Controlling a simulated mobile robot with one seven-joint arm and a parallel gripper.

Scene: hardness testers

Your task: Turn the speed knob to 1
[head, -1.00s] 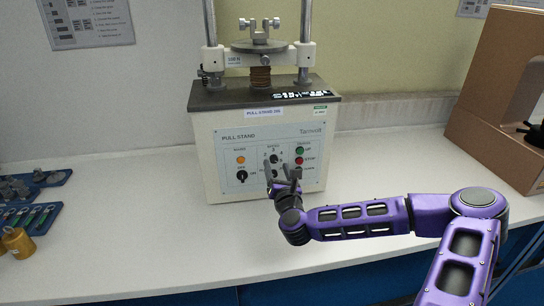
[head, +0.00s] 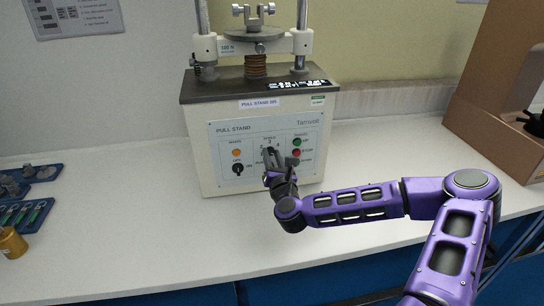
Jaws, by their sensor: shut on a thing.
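The pull stand (head: 222,178) is a cream box with a dark top and a light blue front panel (head: 222,143). My gripper (head: 270,155) is at the middle of this panel, shut on the speed knob, which the fingers hide almost wholly. Parts of the dial numbers show above and beside the fingers. I cannot read which number the knob points to.
Left of my gripper are an orange lamp (head: 236,153) and a black power knob (head: 238,169). Close on the right are a green button (head: 297,142) and a red button (head: 296,153). Blue trays (head: 50,172) and a brass weight (head: 12,243) lie at far left. A brown cabinet (head: 490,140) stands at right.

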